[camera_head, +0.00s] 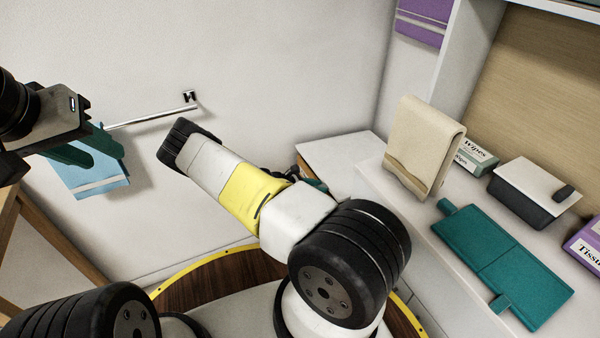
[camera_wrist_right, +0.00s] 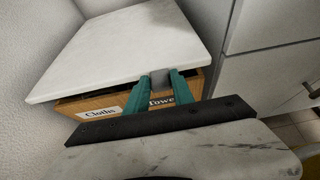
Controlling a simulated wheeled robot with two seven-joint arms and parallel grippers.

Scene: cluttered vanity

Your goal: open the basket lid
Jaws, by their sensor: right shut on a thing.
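The basket has a white lid (camera_wrist_right: 120,45) and a wooden front (camera_wrist_right: 85,108) with labels reading "Cloths" and a partly hidden "Towe". A grey tab (camera_wrist_right: 184,88) sticks out at the lid's front edge. My right gripper (camera_wrist_right: 162,84) is shut on this tab with its teal fingers. A dark strip shows between the lid and the wooden front. In the head view the lid (camera_head: 338,148) shows behind my right arm, which hides most of that gripper. My left gripper (camera_head: 100,150) is open and empty at the left, away from the basket.
A blue towel (camera_head: 88,178) hangs on a wall rail behind my left gripper. The counter at right holds a beige folded cloth (camera_head: 425,140), a wipes box (camera_head: 475,158), a white-lidded dark box (camera_head: 530,190) and a teal mat (camera_head: 500,262). White drawers (camera_wrist_right: 265,75) stand right beside the basket.

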